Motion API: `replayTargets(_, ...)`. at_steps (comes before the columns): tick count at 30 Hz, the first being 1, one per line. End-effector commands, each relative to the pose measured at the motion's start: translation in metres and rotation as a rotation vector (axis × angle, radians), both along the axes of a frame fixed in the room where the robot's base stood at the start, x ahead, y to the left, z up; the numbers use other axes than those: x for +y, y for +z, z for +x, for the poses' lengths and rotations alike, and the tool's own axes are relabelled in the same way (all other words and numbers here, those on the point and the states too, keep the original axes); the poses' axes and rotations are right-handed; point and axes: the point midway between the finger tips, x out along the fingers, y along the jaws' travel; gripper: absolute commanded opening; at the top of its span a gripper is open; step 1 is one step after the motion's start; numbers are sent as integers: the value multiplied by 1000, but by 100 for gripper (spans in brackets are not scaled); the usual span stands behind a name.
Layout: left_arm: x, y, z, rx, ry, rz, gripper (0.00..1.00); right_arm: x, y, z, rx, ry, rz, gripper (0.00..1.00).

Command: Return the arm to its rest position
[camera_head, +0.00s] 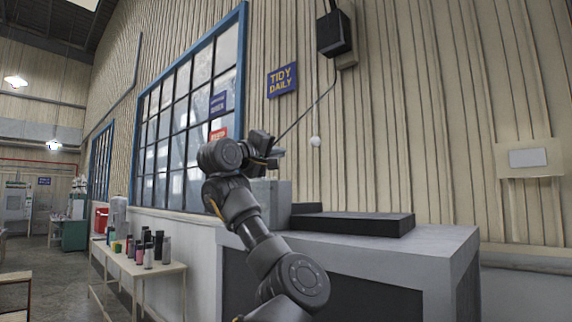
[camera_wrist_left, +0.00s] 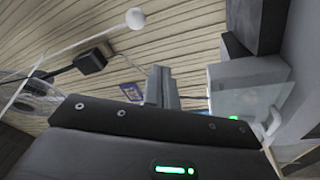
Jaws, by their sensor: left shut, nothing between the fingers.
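My left arm (camera_head: 245,205) rises from the bottom of the head view, raised and bent in front of the window. My left gripper (camera_head: 276,155) is shut and empty, pointing right above the grey cabinet. Its closed fingers (camera_wrist_left: 161,86) also show in the left wrist view. A thin dark hose hangs from a black box (camera_head: 334,35) on the wall and runs down behind the gripper. A white ball (camera_head: 315,141) hangs just right of the gripper, apart from it. The ball (camera_wrist_left: 135,18) and black box (camera_wrist_left: 91,62) also show in the wrist view. My right gripper is not in view.
A grey cabinet (camera_head: 440,250) with a dark flat block (camera_head: 355,223) on top stands below and right of the gripper. A bench (camera_head: 150,268) with several bottles is at the left. A blue-framed window (camera_head: 190,110) is behind the arm.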

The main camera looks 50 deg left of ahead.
Motion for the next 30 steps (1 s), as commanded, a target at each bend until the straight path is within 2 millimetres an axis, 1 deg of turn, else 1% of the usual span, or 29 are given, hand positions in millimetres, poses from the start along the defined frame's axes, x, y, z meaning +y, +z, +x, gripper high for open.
replayTargets(1,-1,-2,-4,-2,0,-1,0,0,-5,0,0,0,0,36)
replayTargets(6,-1,-1,-8,0,-1,-2,0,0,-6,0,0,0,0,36)
replayTargets(23,-1,-1,-7,1,0,-1,0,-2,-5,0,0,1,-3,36)
replayTargets(26,10,-8,-1,2,25,12,0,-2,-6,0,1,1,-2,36)
replayTargets(29,41,-27,15,6,102,56,0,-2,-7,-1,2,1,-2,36)
replayTargets(30,59,-39,24,9,151,87,0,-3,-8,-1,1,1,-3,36)
